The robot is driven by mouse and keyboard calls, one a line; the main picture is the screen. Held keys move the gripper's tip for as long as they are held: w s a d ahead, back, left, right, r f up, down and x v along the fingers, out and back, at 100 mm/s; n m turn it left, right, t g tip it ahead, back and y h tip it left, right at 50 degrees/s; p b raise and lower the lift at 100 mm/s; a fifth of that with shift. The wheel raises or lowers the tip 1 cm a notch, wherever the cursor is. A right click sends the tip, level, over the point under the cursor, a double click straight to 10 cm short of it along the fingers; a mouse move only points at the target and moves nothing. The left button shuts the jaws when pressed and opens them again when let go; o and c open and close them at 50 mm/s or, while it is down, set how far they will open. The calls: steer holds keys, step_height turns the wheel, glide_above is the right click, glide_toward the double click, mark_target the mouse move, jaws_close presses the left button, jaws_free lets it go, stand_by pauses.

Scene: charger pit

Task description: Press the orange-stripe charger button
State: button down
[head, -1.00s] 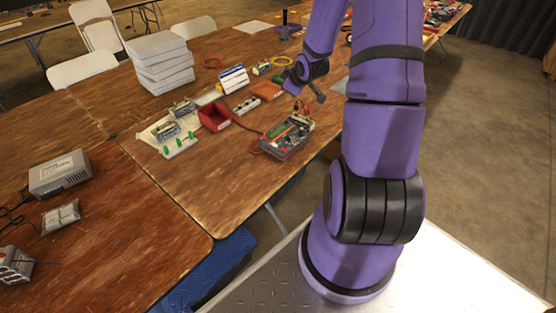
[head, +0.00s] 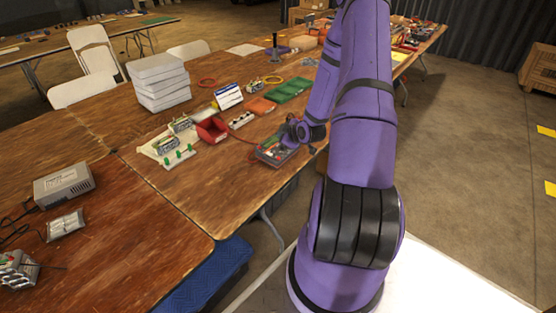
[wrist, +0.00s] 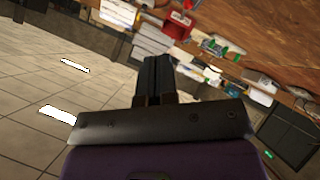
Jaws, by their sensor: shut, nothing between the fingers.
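A grey charger box (head: 64,181) with a printed label stands on the near left table, with cables at its left side. A dark device (head: 270,153) with coloured parts on top lies near the right table's front edge, partly hidden by my wrist. I cannot make out an orange stripe or a button on either. My gripper (wrist: 157,62) is shut and empty in the wrist view, its dark fingers together and touching nothing visible. In the head view my wrist is at the table's front edge beside the dark device; the fingertips are hard to tell there.
A red open bin (head: 211,131), a blue-and-white box (head: 228,97) and green boards (head: 289,89) crowd the right table (head: 225,190). A stack of pale-grey items (head: 158,82) stands behind. The right table's front left part is bare. White chairs (head: 84,88) stand beyond.

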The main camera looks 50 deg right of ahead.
steer(key=shift+f, duration=0.15)
steer(key=shift+w+f, duration=0.3)
steer(key=shift+f, duration=1.1)
steer(key=shift+w+f, duration=0.25)
steer(key=shift+f, duration=1.15)
steer(key=shift+w+f, duration=0.3)
steer(key=shift+f, duration=1.1)
steer(key=shift+f, duration=0.4)
steer(key=shift+w+f, duration=0.1)
steer(key=shift+f, duration=0.25)
steer(key=shift+r, duration=0.75)
steer(key=shift+s+r, duration=0.2)
steer(key=shift+r, duration=0.65)
steer(key=shift+s+r, duration=0.2)
steer(key=shift+r, duration=0.6)
steer(key=shift+s+r, duration=0.2)
steer(key=shift+r, duration=0.65)
